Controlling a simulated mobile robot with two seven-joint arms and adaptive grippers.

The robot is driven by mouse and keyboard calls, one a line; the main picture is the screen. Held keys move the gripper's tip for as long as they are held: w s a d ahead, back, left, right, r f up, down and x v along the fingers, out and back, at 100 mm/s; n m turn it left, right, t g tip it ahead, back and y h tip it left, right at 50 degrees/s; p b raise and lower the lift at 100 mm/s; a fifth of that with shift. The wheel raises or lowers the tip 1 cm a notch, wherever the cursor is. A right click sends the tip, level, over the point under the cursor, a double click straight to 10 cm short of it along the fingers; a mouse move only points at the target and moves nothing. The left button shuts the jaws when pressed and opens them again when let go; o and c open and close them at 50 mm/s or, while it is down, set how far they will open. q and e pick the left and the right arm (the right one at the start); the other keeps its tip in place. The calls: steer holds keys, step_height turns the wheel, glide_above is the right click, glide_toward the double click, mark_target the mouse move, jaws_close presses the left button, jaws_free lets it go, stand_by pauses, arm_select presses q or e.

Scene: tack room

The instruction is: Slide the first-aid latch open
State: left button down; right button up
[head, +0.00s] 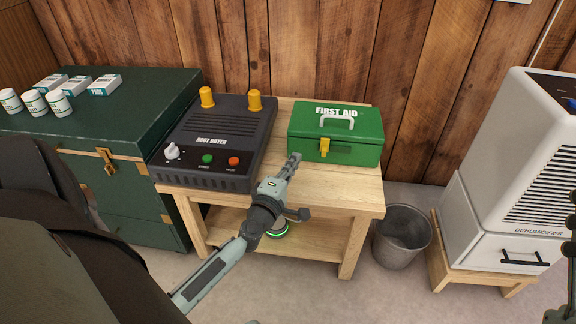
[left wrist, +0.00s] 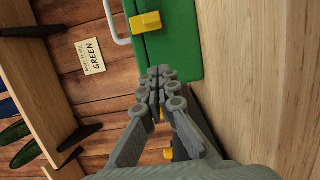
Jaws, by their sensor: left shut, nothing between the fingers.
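The green first-aid box (head: 365,153) stands on the wooden table, with a white handle on its lid. Its yellow latch (head: 324,147) is on the front face, left of the middle; it also shows in the left wrist view (left wrist: 146,22). I cannot tell how far the latch has slid. My left gripper (head: 294,158) is shut and empty, by the box's left front edge and left of the latch. In the left wrist view its closed fingertips (left wrist: 160,74) overlap the green box's edge, apart from the latch; contact with the box is unclear.
The boot dryer (head: 218,138) with two yellow posts stands left of the box on the table (head: 340,188). A green trunk (head: 120,125) is farther left. A metal bin (head: 402,235) and a white dehumidifier (head: 525,165) stand to the right. Bare tabletop lies before the box.

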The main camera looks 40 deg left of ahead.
mark_target(321, 148)
arm_select(q)
steer(key=x, duration=0.3)
steer(key=shift+w+d, duration=0.5)
steer(key=shift+d, duration=0.25)
steer(key=shift+w+d, duration=0.25)
steer(key=shift+d, duration=0.25)
steer(key=shift+w+d, duration=0.25)
steer(key=shift+d, duration=0.2)
arm_select(e)
steer(key=shift+a+f, duration=0.1)
steer(key=shift+f, duration=0.2)
arm_select(q)
steer(key=shift+w+d, duration=0.2)
steer(key=shift+d, duration=0.15)
steer(key=w+d, duration=0.1)
steer(key=w+d+p, duration=0.1)
steer(key=d, duration=0.1)
steer(key=shift+w+d+r+p, duration=0.1)
steer(key=shift+w+d+p, duration=0.05)
steer(key=shift+d+p, duration=0.15)
steer(key=shift+w+d, duration=0.15)
steer(key=shift+d, duration=0.15)
arm_select(e)
steer(key=f+g, duration=0.1)
steer(key=w+a+f+g, duration=0.1)
steer(key=shift+w+f+g+h, duration=0.1)
steer(key=shift+f+g+h, duration=0.2)
steer(key=shift+g, duration=0.1)
